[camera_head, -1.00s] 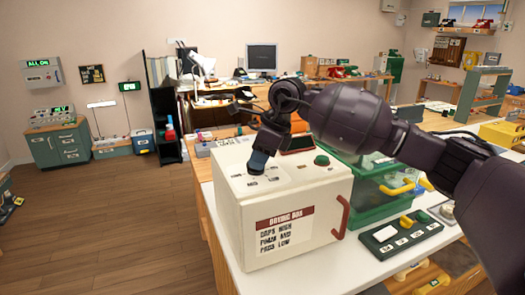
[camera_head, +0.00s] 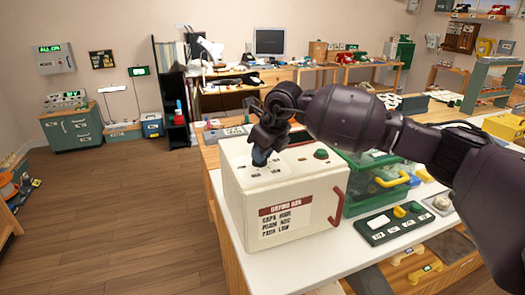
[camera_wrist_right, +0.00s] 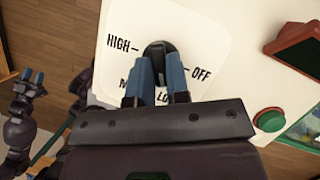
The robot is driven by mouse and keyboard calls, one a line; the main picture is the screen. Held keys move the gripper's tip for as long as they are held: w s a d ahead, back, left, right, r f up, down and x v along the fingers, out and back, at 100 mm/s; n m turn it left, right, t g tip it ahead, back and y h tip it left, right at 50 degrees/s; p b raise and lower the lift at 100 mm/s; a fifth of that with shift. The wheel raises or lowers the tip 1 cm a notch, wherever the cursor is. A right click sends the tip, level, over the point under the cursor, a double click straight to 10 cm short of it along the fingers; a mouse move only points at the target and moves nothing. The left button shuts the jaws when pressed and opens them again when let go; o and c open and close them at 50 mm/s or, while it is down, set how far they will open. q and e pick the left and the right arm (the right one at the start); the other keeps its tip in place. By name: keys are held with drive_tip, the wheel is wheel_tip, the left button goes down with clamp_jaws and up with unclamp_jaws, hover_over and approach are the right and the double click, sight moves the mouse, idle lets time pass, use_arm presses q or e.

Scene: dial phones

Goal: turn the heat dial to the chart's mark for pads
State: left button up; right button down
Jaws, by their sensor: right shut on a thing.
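The white drying box (camera_head: 245,205) stands on the white tabletop. Its front chart (camera_head: 287,221) pairs caps with high, foam with mid and pads with low. The dark heat dial (camera_wrist_right: 158,48) is on the box top, between HIGH on the left and OFF on the right in the right wrist view. The low and mid labels there are partly hidden by my fingers. My right gripper (camera_head: 260,157) is shut on the dial, its blue fingertips (camera_wrist_right: 158,75) on either side. My left gripper (camera_wrist_right: 33,78) shows only at the left of the right wrist view; its opening is unclear.
A green button (camera_wrist_right: 269,120) and a dark red-framed panel (camera_wrist_right: 296,42) are beside the dial plate. A red handle (camera_head: 338,207) sticks out of the box's right side. A green clear-sided case (camera_head: 371,185) and a dark button panel (camera_head: 393,224) stand to its right.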

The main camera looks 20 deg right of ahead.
drive_tip(key=shift+s+f, duration=0.15)
drive_tip(key=shift+f, duration=0.15)
drive_tip(key=c, duration=1.1)
unclamp_jaws()
drive_tip(key=shift+a, duration=0.1)
drive_tip(key=shift+r, duration=0.25)
drive_tip(key=shift+r, duration=0.2)
drive_tip(key=v, duration=1)
drive_tip(key=shift+p, duration=0.35)
